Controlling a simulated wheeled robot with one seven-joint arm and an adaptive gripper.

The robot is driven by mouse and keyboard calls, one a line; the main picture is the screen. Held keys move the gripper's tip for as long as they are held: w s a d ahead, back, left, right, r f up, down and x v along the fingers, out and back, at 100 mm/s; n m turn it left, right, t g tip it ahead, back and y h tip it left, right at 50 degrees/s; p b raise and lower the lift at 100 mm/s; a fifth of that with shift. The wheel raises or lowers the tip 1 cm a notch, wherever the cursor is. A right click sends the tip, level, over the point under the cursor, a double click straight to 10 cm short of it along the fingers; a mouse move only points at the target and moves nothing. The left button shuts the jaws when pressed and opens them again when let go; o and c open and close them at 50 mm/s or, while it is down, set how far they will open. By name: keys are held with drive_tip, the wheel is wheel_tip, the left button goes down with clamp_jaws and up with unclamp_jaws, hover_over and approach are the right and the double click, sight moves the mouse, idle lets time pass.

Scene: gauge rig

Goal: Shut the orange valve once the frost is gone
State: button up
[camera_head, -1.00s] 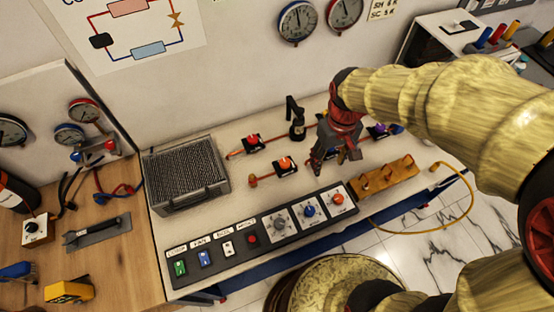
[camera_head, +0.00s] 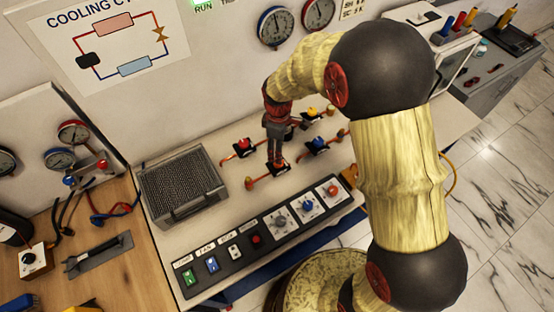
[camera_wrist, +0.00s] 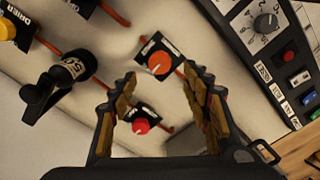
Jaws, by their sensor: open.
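The orange valve (camera_wrist: 160,62) is a round orange knob with a pale line, on a black base on a reddish pipe. In the wrist view it lies just beyond my fingertips, roughly between them. My gripper (camera_wrist: 160,92) is open and empty, with both fingers apart. In the head view my gripper (camera_head: 275,158) points down over the orange valve and hides most of it; I cannot tell whether it touches. I make out no clear frost on the pipes.
A black fitting (camera_wrist: 65,78) stands close beside the valves in the wrist view. Yellow (camera_head: 312,113) and blue (camera_head: 318,145) valves sit to the right. A control panel (camera_head: 245,255) with buttons and dials runs along the front. A finned box (camera_head: 182,187) stands at left.

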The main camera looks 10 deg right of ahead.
wheel_tip(320, 180, down, 7)
drive_tip(key=shift+b, duration=0.35)
drive_tip(key=shift+c, duration=0.6)
drive_tip(key=c, duration=1)
